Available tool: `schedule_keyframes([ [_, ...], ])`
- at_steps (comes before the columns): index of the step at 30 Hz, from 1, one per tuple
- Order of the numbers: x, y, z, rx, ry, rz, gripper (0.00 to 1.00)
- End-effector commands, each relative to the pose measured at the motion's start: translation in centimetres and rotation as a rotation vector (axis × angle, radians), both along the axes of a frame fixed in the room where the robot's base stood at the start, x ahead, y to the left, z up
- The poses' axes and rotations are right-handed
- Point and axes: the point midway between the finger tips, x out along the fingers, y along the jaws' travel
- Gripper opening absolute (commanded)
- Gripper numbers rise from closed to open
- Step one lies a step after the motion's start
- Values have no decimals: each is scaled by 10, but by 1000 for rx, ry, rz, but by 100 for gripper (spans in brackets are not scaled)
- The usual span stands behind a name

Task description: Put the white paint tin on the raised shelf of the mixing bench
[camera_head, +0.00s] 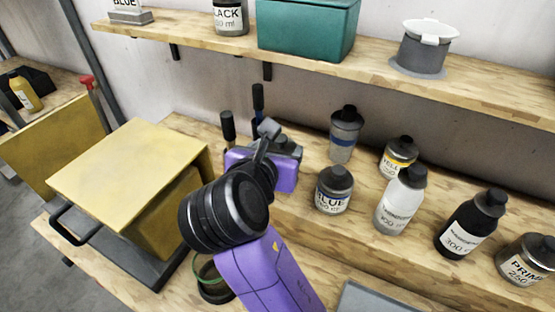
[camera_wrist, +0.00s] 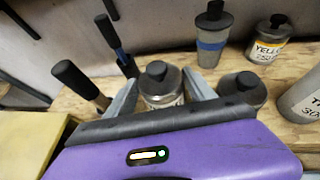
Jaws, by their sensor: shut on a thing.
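My gripper (camera_head: 268,137) is over the wooden bench (camera_head: 310,225). In the wrist view my gripper (camera_wrist: 160,88) is shut on a small pale tin (camera_wrist: 163,98) with a dark cap. Its label is mostly hidden and cannot be read. In the head view my gripper hides most of this tin, so whether it touches the bench cannot be told. A raised wooden shelf (camera_head: 385,60) on brackets runs along the wall above the bench.
The shelf holds a black-label tin (camera_head: 231,17), a teal box (camera_head: 305,25) and a grey pot with white lid (camera_head: 425,50). Right of my gripper stand a blue-label tin (camera_head: 334,190), a yellow-label tin (camera_head: 398,157) and several bottles. A yellow box (camera_head: 130,165) is at left.

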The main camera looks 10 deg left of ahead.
Motion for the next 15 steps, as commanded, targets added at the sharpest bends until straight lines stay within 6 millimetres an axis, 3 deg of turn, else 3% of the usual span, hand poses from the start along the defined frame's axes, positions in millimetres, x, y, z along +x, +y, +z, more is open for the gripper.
schedule_keyframes([
  [6, 0, 0, -29, -1, 0, 0, 0],
  [15, 0, 0, -30, -1, -1, 0, 0],
])
